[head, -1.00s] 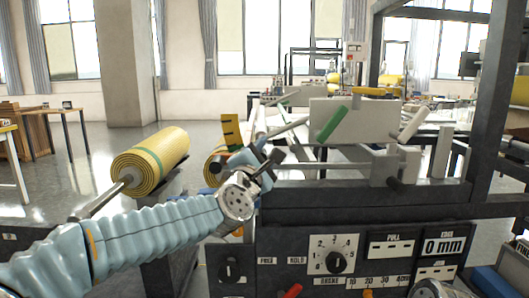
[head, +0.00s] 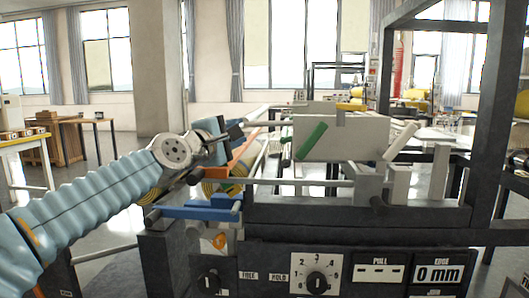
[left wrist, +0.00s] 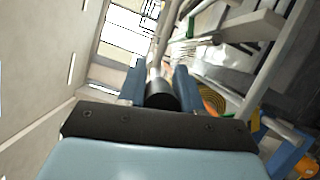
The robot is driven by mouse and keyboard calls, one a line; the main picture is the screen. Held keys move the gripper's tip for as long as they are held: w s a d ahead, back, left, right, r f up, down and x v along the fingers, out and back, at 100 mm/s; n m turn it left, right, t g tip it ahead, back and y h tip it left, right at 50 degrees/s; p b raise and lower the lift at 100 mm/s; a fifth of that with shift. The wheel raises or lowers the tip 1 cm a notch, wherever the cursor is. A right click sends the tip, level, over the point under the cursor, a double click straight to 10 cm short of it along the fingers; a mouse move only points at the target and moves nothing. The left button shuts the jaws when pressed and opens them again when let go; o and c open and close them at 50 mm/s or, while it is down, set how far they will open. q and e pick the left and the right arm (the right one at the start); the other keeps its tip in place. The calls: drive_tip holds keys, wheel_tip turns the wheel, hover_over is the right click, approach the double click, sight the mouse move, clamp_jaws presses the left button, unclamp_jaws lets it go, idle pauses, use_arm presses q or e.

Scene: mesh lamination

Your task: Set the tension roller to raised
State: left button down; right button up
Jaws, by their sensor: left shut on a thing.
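My left gripper (head: 226,134) is at the left end of the machine in the head view. In the left wrist view its two blue fingers (left wrist: 158,86) are closed on either side of a dark round grip (left wrist: 161,97). A pale grey rod (left wrist: 155,64) runs away from this grip. It looks like the tension roller, which in the head view shows as a grey bar (head: 266,124) running right from the gripper. An orange arm (head: 243,152) slopes beneath it. The link between bar and arm is partly hidden. My right gripper is out of view.
A blue bar (head: 195,213) sits below my left gripper. Open floor lies at left.

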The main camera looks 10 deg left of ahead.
use_arm(q)
drive_tip(key=shift+s+a+r, duration=0.1)
drive_tip(key=shift+r, duration=0.45)
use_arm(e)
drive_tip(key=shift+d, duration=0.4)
use_arm(q)
drive_tip(key=c, duration=0.8)
unclamp_jaws()
drive_tip(key=shift+f, duration=0.15)
drive_tip(key=shift+c, duration=0.2)
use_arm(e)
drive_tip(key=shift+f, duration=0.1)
use_arm(q)
drive_tip(key=shift+s+a+f+b, duration=0.15)
drive_tip(key=shift+s+b, duration=0.15)
drive_tip(key=shift+s, duration=0.05)
drive_tip(key=b+v, duration=0.4)
drive_tip(key=v, duration=0.9)
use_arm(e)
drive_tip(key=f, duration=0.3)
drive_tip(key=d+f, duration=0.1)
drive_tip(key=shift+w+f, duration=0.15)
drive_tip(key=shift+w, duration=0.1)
